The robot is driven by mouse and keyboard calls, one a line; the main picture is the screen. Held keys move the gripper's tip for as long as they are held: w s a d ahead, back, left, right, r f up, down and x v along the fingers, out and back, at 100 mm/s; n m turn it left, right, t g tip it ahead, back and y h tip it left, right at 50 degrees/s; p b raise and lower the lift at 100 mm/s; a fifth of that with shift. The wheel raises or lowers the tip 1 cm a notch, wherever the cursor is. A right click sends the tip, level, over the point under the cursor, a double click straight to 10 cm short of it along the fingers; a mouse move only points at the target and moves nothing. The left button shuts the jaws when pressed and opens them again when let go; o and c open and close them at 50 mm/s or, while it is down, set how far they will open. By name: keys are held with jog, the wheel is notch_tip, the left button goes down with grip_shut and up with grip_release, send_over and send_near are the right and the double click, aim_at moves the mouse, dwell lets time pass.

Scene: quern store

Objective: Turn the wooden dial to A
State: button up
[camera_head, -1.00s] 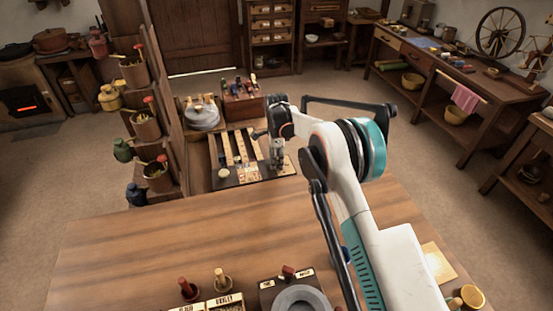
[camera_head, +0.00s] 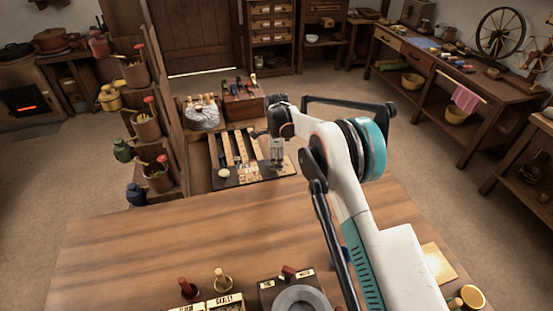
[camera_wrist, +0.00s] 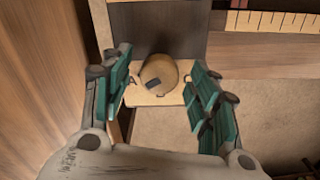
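The wooden dial (camera_wrist: 158,75) is a round tan knob with a small dark mark on its top, seen in the wrist view. It sits on a pale plate (camera_wrist: 146,98) at the edge of a dark panel (camera_wrist: 165,28). My gripper (camera_wrist: 163,72) is open, with one teal finger on each side of the dial and visible gaps between. In the head view my gripper (camera_head: 277,155) points down over the right end of the dark panel (camera_head: 232,181) and hides the dial.
Pale measuring strips (camera_head: 240,147) lie left of my gripper. A round stone (camera_head: 204,117) and a box of coloured pegs (camera_head: 242,96) stand behind. A shelf with pots (camera_head: 145,125) rises at left.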

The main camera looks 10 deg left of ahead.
notch_tip(320, 180, up, 12)
dwell(0.6)
dwell(0.4)
